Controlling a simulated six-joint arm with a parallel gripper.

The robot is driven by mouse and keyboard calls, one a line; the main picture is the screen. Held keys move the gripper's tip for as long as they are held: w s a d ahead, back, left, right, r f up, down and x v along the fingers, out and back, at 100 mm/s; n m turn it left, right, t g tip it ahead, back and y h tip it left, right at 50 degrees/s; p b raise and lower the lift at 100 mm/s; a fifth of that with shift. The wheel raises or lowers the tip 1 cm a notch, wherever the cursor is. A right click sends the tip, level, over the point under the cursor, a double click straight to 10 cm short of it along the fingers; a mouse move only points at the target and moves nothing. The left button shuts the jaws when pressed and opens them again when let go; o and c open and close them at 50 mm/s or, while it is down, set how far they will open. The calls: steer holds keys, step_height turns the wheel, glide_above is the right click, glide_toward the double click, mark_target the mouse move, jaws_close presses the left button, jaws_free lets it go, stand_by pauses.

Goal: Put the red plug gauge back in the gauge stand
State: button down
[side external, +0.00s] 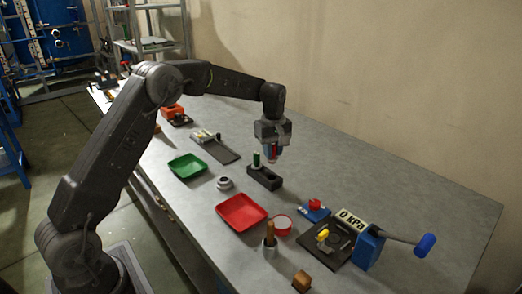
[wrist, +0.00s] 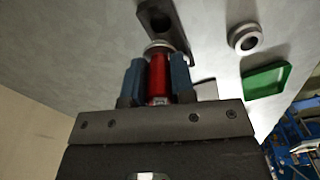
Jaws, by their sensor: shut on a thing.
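The red plug gauge (side external: 273,153) is held between the fingers of my gripper (side external: 271,150), above the gauge stand. In the wrist view, my gripper (wrist: 157,70) has its two blue fingers on either side of the red gauge (wrist: 158,82), whose grey end points away from the palm. The gauge stand (side external: 268,181) is a dark block on the bench with a green-handled gauge (side external: 256,160) upright in its left part. In the wrist view the stand (wrist: 150,8) shows a round hole just beyond the gauge's grey end; the rest is partly hidden.
A grey ring (side external: 224,183) and a green tray (side external: 187,166) lie left of the stand. A red tray (side external: 241,210) is in front. A blue-handled press fixture (side external: 370,246) stands at right. The bench behind the stand is clear.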

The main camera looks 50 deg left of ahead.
mark_target(272, 162)
steer(key=shift+f, duration=2.6)
steer(key=shift+f, duration=1)
stand_by(0.7)
steer(key=c, duration=1.3)
jaws_free()
steer(key=shift+c, duration=0.2)
steer(key=o, duration=1)
steer(key=shift+r, duration=3.55)
